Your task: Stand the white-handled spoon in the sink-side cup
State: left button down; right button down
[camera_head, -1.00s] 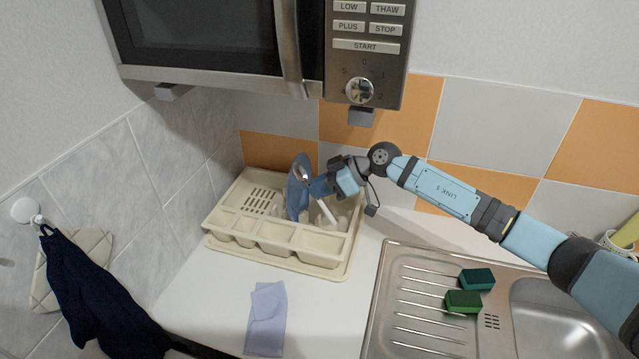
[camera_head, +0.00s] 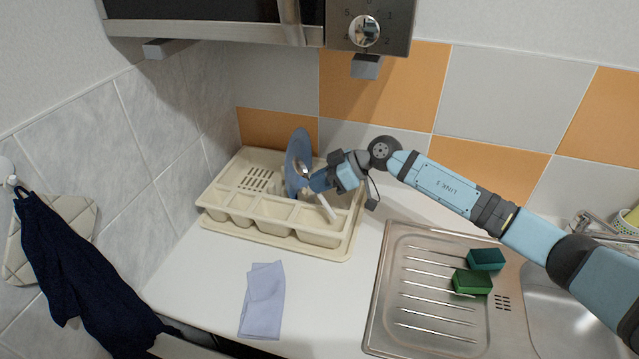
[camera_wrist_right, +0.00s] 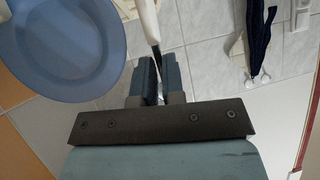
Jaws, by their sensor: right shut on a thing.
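My right gripper (camera_head: 312,180) is shut on the white-handled spoon above the cream dish rack. In the wrist view, the spoon's white handle (camera_wrist_right: 147,18) extends beyond the fingers (camera_wrist_right: 156,75), with its dark neck running down to them. In the head view, a white stick (camera_head: 326,207) below the gripper looks like this handle; a small shiny metal part (camera_head: 303,170) shows beside the fingers. A patterned cup (camera_head: 628,227) stands beyond the sink at the right edge, partly cut off. My left gripper is out of view.
A blue plate (camera_head: 293,152) stands in the dish rack (camera_head: 215,215) close beside the gripper; it also shows in the wrist view (camera_wrist_right: 60,45). Two green sponges (camera_head: 472,281) lie on the sink's drainboard (camera_head: 415,325). A folded cloth (camera_head: 262,300) lies on the counter. The microwave (camera_head: 215,30) hangs above.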

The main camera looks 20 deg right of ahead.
aim_at(319, 196)
jog(key=shift+f+p, duration=0.35)
jog(key=shift+f, duration=2.05)
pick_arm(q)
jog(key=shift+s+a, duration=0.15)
pick_arm(e)
jog(key=shift+f, duration=1.05)
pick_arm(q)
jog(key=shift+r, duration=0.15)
pick_arm(e)
jog(key=c, duration=1.1)
grip_release()
jog(key=shift+c, duration=0.2)
jog(key=shift+d, duration=0.1)
